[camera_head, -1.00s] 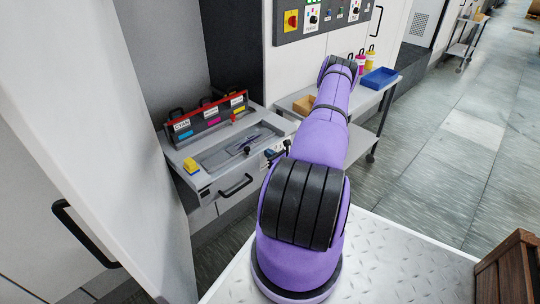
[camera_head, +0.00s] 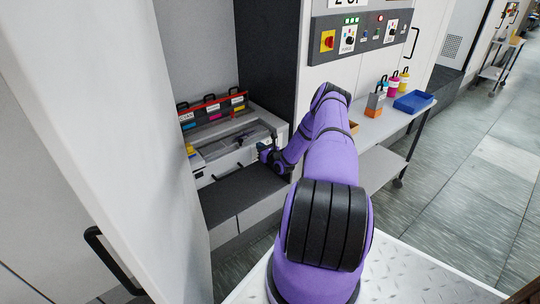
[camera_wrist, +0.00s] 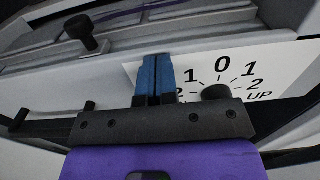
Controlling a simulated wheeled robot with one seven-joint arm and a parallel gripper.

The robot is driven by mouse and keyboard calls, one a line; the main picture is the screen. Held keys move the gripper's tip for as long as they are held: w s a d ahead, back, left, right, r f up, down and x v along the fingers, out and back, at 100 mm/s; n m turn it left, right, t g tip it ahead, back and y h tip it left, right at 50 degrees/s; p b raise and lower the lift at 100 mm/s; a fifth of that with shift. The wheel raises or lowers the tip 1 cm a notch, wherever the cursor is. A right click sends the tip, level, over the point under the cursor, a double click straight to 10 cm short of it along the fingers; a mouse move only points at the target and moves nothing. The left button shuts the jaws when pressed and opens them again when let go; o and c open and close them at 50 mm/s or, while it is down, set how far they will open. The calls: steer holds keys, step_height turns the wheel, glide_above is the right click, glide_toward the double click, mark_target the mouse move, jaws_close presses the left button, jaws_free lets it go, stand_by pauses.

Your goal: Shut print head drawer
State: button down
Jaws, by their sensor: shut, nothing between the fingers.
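The print head drawer (camera_head: 222,162) is grey with a light front, and sits well back inside the machine bay in the head view. Part of its front is hidden by my arm. My gripper (camera_head: 264,150) is at the right part of the drawer front. In the wrist view my gripper (camera_wrist: 157,62) has its blue fingers together and empty, against or very close to the white dial label (camera_wrist: 250,70) on the drawer front. I cannot tell whether they touch. A black knob (camera_wrist: 80,27) stands on the drawer's top at left, and a black dial (camera_wrist: 216,93) is beside the fingers.
A rack of colour-marked heads (camera_head: 212,107) stands behind the drawer. A dark ledge (camera_head: 240,192) lies in front of it. A white door (camera_head: 110,120) stands open at left. A cart with a blue tray (camera_head: 413,101) is at right.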

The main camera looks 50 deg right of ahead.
mark_target(253, 141)
steer(key=x, duration=0.5)
steer(key=shift+w, duration=0.4)
steer(key=shift+w+d+r, duration=0.1)
steer(key=shift+w+r, duration=0.1)
